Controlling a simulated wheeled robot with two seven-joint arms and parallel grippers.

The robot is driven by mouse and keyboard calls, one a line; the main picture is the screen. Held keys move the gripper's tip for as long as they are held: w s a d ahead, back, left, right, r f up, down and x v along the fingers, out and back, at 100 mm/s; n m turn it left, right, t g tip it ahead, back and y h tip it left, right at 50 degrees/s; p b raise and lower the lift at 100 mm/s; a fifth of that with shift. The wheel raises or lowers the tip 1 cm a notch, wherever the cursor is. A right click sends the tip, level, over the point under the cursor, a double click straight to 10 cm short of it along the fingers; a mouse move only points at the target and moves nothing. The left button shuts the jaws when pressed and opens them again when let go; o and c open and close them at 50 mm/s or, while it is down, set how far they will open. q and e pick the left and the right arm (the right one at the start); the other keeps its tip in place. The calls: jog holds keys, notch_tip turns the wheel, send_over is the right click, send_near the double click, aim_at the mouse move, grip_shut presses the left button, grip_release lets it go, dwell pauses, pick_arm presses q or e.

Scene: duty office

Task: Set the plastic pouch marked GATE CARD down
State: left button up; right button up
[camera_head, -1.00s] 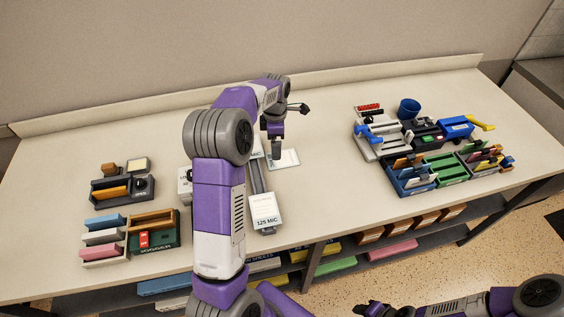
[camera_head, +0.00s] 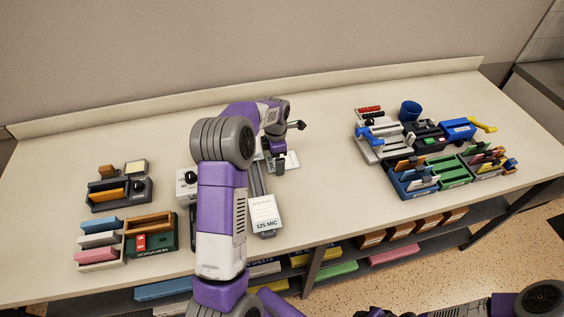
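My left arm reaches over the middle of the table, and its gripper (camera_head: 277,168) points down beside a flat white piece (camera_head: 293,160). This piece may be the GATE CARD pouch, but no marking on it is readable. The fingers are too small and dark to show whether they are open or hold its edge. A grey holder with a white front marked 125 MIC (camera_head: 264,217) stands nearer the table's front edge. My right gripper (camera_head: 374,313) is at the bottom edge, off the table and mostly cut off.
At right are a blue cup (camera_head: 410,110) and blue, green and grey bins (camera_head: 453,171). The table between the white piece and the bins is clear.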

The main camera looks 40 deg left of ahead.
dwell(0.3)
pick_arm(q)
jog(key=c, duration=0.9)
